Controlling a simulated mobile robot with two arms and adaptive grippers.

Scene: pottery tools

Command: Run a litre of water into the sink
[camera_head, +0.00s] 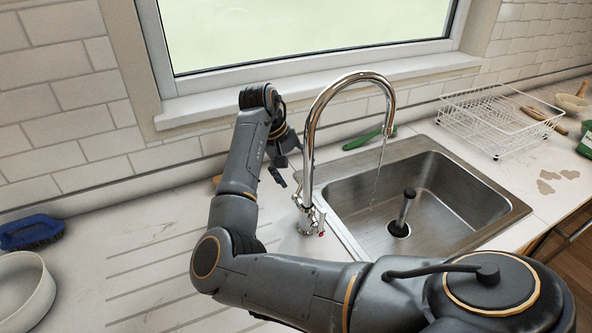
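The chrome tap (309,140) rises behind the left edge of the steel sink (455,195), its spout curving over the basin. A thin stream of water (378,170) falls from the spout into the sink. The tap's lever (320,222), with a red mark, is low at its base. My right gripper (284,179) hangs just left of the tap's upright pipe, above the counter; a gap between it and the pipe is hard to judge. Its fingers are small and dark, and their opening is unclear. My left gripper is out of view.
A dark-handled tool (405,210) stands over the drain. A white wire rack (500,120) is right of the sink. A green-handled tool (365,138) lies behind it. A blue brush (30,232) and white bowl (25,290) are at left. The ribbed counter (140,250) is mostly clear.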

